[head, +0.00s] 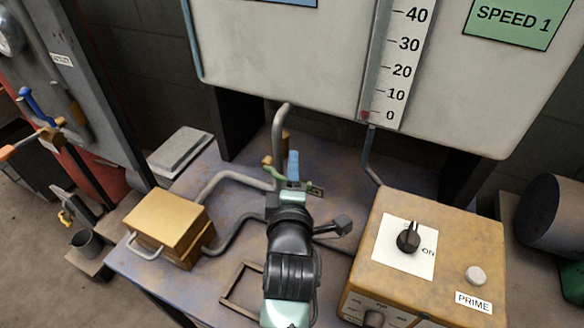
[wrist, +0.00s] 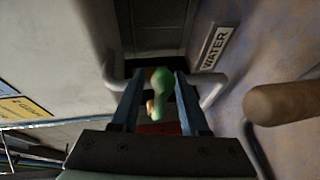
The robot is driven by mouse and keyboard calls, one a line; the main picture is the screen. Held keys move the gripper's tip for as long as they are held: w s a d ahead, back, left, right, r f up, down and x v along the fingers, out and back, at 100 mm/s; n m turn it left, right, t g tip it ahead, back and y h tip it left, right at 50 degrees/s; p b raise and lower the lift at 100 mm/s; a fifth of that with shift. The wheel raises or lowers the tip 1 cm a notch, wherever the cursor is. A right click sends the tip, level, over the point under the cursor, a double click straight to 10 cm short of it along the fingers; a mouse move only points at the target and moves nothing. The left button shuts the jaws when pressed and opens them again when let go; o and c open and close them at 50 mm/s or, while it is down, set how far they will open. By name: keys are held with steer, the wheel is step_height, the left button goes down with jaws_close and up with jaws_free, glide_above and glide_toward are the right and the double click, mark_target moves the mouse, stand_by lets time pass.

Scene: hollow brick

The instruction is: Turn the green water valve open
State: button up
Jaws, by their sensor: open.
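The green water valve handle (head: 274,172) sits on a grey pipe at the back of the blue bench in the head view, partly hidden by my gripper (head: 293,168). In the wrist view the green handle (wrist: 160,84) stands between the two blue fingers of my gripper (wrist: 158,78). The fingers are apart, with a visible gap on each side of the handle. A small brass-coloured part shows just below the handle in the wrist view. A white WATER label (wrist: 216,47) is beside the valve.
A yellow box (head: 165,222) with a grey handle stands on the bench at left. An orange control box (head: 450,235) with a black knob and PRIME button stands at right. A grey panel with a scale (head: 402,60) overhangs behind. Grey pipes (head: 228,180) run beside my gripper.

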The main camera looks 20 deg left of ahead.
steer(key=shift+w+a, duration=0.1)
steer(key=shift+w, duration=0.1)
jaws_close()
stand_by(1.4)
